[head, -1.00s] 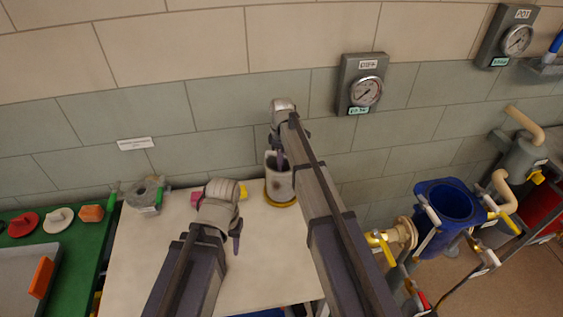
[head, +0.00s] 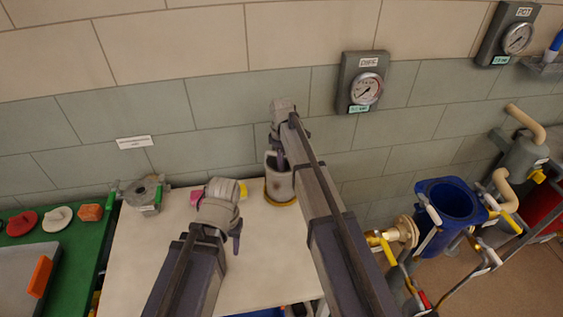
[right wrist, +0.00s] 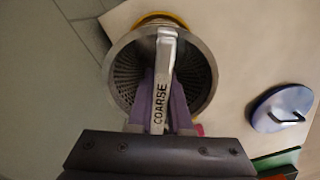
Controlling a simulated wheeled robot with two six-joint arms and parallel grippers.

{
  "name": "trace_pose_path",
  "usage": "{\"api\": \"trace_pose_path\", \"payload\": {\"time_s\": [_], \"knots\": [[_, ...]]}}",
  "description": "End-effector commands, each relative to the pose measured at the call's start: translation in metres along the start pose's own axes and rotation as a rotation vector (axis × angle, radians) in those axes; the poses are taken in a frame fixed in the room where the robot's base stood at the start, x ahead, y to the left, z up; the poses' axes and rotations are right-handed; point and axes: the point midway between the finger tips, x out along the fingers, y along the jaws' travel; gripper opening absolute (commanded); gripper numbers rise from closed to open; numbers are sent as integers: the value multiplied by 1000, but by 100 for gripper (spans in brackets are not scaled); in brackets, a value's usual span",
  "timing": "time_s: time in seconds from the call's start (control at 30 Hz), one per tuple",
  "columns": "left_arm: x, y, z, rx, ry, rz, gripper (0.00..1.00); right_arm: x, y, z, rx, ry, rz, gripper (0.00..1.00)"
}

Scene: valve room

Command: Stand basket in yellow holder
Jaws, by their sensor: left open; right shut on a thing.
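The basket (head: 279,187) is a grey cylinder at the back right of the pale bench, seemingly upright. Its perforated inner wall (right wrist: 125,78) and a pale handle marked COARSE (right wrist: 161,95) show in the right wrist view. My right gripper (right wrist: 163,100) is shut on this handle, with a purple finger on each side. The yellow holder (head: 283,204) shows as a ring around the basket's foot; it also peeks out past the rim in the right wrist view (right wrist: 155,17). Whether the basket rests fully inside is hidden. My left gripper (head: 237,238) is open and empty over the bench, left of the basket.
A grey metal housing (head: 146,196) stands at the bench's back left. Pink and yellow pieces (head: 241,190) lie partly behind my left wrist. A green mat (head: 84,252) with several coloured parts is at far left. A blue vessel (head: 449,205) and pipework stand right. The bench's front middle is clear.

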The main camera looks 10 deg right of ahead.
Motion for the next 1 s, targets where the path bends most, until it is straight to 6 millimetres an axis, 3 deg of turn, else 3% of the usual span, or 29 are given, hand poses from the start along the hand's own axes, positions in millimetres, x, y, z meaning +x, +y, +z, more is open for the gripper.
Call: {"api": "trace_pose_path", "payload": {"time_s": [0.2,0.23,0.5,0.7,0.9,1.0], "knots": [[0,0,0,0,0,0,47,0,0,0,0,0,0,0],[0,0,0,0,0,0,47,0,0,0,0,0,0,19],[0,0,0,0,0,0,47,0,0,0,0,0,0,50],[0,0,0,0,0,0,47,0,0,0,0,0,0,52],[0,0,0,0,0,0,47,0,0,0,0,0,0,75],[0,0,0,0,0,0,47,0,0,0,0,0,0,77]]}}
